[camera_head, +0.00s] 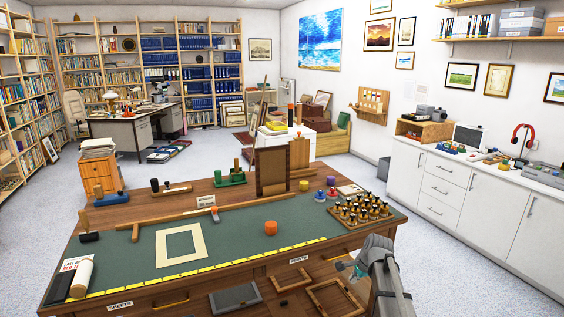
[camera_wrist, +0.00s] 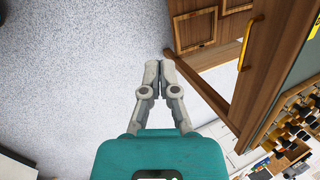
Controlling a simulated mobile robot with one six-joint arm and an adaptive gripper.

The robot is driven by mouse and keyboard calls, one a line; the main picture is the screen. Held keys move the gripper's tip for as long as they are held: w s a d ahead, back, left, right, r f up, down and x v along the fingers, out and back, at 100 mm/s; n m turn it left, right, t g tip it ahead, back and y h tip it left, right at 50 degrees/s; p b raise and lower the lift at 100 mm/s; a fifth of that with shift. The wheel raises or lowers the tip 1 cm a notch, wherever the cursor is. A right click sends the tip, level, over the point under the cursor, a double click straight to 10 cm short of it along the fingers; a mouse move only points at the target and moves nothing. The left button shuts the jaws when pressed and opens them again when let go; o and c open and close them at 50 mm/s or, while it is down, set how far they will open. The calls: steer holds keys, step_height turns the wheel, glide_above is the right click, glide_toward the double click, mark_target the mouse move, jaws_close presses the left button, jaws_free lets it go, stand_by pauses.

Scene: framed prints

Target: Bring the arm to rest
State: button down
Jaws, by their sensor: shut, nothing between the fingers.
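My gripper (camera_wrist: 160,66) is shut and empty, its two grey fingers together in the middle of the wrist view. Pale speckled floor (camera_wrist: 75,75) shows to the left of the fingers and around them. In the head view my gripper (camera_head: 343,266) is small and partly hidden by my grey arm, at the front right of the workbench (camera_head: 120,213). It is in front of the drawer side and apart from the things on the top.
The green bench top holds a cream mat frame (camera_head: 181,262), an orange cylinder (camera_head: 271,228) and a rack of dark-capped bottles (camera_head: 360,210). Wooden frames (camera_head: 333,298) are at the front below my gripper. White cabinets (camera_head: 455,190) stand at right, with open floor between.

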steer(key=s+a+r+n+g+h+p, duration=0.1)
steer(key=s+a+r+n+p, duration=0.1)
steer(key=s+n, duration=0.5)
steer(key=s+a+r+n+g+h+p, duration=0.1)
steer(key=s+a+n, duration=0.4)
steer(key=s, duration=1.1)
steer(key=r+n+g+p, duration=0.1)
steer(key=n+p, duration=0.1)
steer(key=shift+r+n+g+h, duration=0.15)
steer(key=shift+n+g+h, duration=0.15)
steer(key=shift+n, duration=0.1)
